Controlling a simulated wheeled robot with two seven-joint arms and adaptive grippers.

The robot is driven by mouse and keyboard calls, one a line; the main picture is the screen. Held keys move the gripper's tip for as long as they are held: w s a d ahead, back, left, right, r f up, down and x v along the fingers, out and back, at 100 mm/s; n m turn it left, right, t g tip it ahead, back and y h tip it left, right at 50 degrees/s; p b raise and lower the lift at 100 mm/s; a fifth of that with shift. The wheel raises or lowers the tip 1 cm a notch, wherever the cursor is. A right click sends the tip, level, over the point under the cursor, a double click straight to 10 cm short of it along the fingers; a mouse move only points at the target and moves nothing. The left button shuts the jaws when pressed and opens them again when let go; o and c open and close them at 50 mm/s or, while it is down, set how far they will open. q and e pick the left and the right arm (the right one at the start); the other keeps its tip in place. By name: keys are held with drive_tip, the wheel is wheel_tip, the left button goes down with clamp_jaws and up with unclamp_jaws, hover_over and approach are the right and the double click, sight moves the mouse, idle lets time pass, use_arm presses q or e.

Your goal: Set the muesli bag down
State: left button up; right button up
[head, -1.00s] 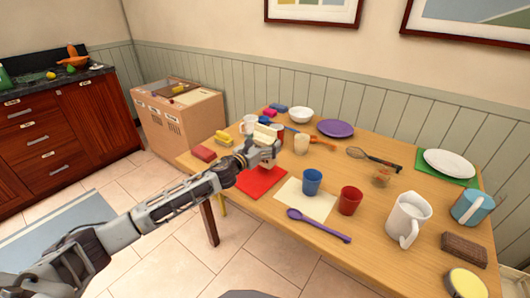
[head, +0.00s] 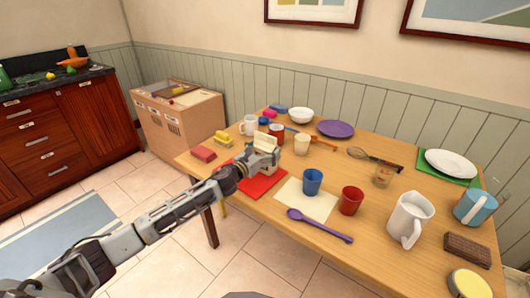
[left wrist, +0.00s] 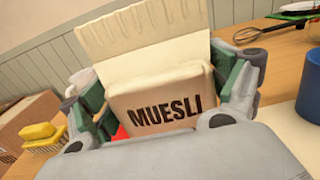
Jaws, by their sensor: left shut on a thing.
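The muesli bag (left wrist: 165,100) is a tan and cream bag with dark "MUESLI" lettering, upright between the fingers in the left wrist view. My left gripper (head: 264,155) is shut on it, with one green-padded finger on each side. In the head view the gripper hides most of the bag (head: 264,140); its pale top shows. The gripper is over the red mat (head: 262,186) on the wooden table. Whether the bag's base touches the mat is hidden. My right gripper is not in view.
A blue cup (head: 312,181) and a red cup (head: 351,200) stand to the right, by a cream mat (head: 305,204) and a purple spoon (head: 320,226). A red block (head: 203,153) and yellow items (head: 222,138) lie left. Mugs and a beige cup (head: 301,144) stand behind.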

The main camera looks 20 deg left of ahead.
use_arm(q)
drive_tip(key=shift+f, duration=0.1)
idle(0.5)
drive_tip(key=o, duration=1.1)
drive_tip(key=shift+f, duration=0.1)
drive_tip(key=shift+v, duration=0.75)
drive_tip(key=v, duration=1)
drive_tip(key=shift+s, duration=0.25)
drive_tip(key=shift+a, duration=0.15)
